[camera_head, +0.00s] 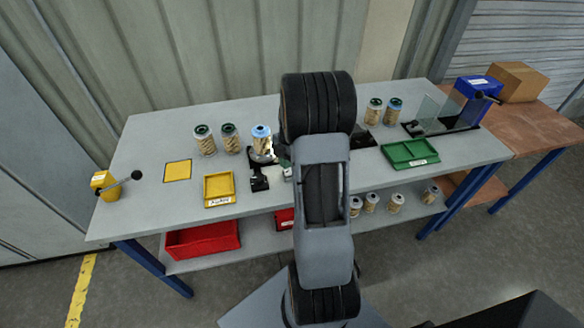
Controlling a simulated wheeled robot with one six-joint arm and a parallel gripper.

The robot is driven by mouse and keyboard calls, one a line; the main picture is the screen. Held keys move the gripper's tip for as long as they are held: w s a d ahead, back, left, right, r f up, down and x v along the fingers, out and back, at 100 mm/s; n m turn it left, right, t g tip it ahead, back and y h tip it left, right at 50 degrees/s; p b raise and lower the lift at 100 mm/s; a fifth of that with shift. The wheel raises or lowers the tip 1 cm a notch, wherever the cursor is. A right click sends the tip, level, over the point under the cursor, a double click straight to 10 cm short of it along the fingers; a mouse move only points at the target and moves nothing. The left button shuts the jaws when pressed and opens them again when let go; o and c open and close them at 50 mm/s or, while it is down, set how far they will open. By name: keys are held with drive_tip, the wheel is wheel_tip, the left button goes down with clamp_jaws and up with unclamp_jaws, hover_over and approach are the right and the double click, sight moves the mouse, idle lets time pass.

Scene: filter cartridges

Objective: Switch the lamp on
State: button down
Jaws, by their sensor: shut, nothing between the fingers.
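I cannot make out for certain which thing is the lamp. A yellow box with a black-knobbed lever (105,187) stands at the left end of the bench. A blue box with a dark-knobbed lever (478,87) stands at the right end. A small black fixture (259,182) stands mid-bench, just in front of a blue-topped cartridge (261,140). My arm rises through the middle of the picture. A dark part of my gripper (282,150) seems to show at the arm's left edge, near that cartridge. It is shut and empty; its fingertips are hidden.
Two green-topped cartridges (205,140) (230,138) stand left of the blue-topped one. A yellow mat (178,170), a yellow tray (219,189) and a green tray (410,153) lie on the bench. Another cartridge pair (374,110) (393,111) and a clear panel (427,110) stand right.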

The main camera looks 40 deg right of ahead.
sight(286, 172)
drive_tip(key=shift+r+p, duration=1.25)
drive_tip(key=shift+r, duration=1.15)
